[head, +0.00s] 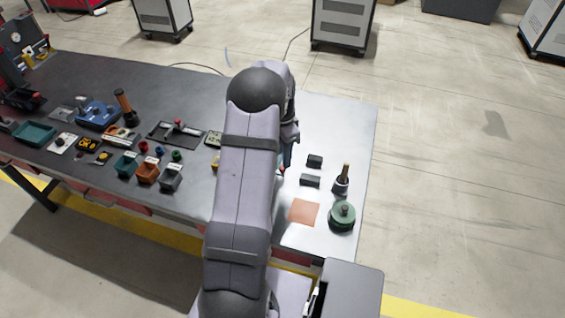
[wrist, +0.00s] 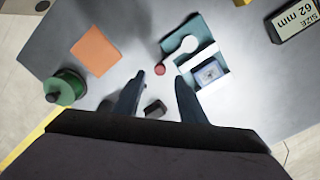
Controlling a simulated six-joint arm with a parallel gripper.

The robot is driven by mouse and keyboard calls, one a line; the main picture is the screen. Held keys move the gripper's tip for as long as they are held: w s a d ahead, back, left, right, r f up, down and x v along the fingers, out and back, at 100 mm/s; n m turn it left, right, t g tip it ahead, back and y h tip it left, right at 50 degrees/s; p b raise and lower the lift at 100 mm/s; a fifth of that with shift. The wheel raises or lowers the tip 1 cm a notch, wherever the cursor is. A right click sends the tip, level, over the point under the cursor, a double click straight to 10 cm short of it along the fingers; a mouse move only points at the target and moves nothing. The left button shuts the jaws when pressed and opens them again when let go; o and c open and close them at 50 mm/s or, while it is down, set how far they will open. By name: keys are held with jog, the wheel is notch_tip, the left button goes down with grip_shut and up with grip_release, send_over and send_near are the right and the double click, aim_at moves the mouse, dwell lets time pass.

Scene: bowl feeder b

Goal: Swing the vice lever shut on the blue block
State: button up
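The vice has a teal base (wrist: 203,32) and pale jaws, right of centre in the wrist view. The blue block (wrist: 211,73) sits between the pale jaw pieces; I cannot tell whether they touch it. A red knob (wrist: 160,70), seemingly the lever's end, shows left of the vice. In the head view my arm hides most of the vice and the gripper.
Several parts and trays crowd the table's left. A size sign (wrist: 295,20) stands past the vice.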

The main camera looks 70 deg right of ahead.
jog(key=shift+f+p, duration=0.9)
jog(key=shift+f, duration=1.8)
jog(key=shift+c, duration=0.6)
grip_shut()
